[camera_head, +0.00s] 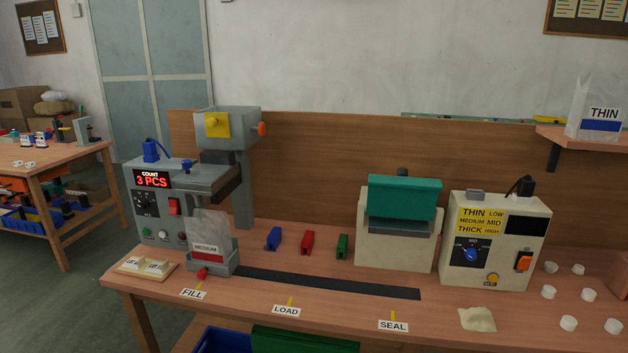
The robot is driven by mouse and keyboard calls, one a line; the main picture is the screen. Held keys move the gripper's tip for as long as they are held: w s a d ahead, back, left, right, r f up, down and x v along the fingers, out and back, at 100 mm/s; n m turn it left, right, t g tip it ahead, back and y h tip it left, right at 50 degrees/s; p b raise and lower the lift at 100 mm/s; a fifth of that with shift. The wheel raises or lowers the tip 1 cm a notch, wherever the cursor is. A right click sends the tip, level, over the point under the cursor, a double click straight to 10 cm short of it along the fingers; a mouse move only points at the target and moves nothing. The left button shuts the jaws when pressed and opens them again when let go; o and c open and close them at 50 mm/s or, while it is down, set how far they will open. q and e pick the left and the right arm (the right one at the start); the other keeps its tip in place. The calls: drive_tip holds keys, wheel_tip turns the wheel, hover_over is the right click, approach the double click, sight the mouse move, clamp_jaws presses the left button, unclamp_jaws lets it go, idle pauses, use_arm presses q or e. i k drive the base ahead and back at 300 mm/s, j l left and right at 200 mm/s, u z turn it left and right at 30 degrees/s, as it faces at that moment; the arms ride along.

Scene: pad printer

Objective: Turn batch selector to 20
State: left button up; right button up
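A grey machine (190,175) stands at the left of the bench, its red display (152,181) reading "COUNT 3 PCS". Below the display is a small black dial (146,204) with pale marks around it, which looks like the batch selector. Its pointer and numbers are too small to read. A red switch (174,206) sits right of the dial, and green, white and red buttons (164,235) sit below it. Neither of my grippers is in view.
A bag marked "MEDIUM" (207,238) stands in a grey holder in front of the machine. A beige tray (147,268) lies before the panel. Blue, red and green clips (307,242), a teal-topped sealer (403,200) and a control box (495,240) with a blue knob stand rightward.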

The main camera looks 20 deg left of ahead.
sight(143, 204)
drive_tip(key=u, duration=1.65)
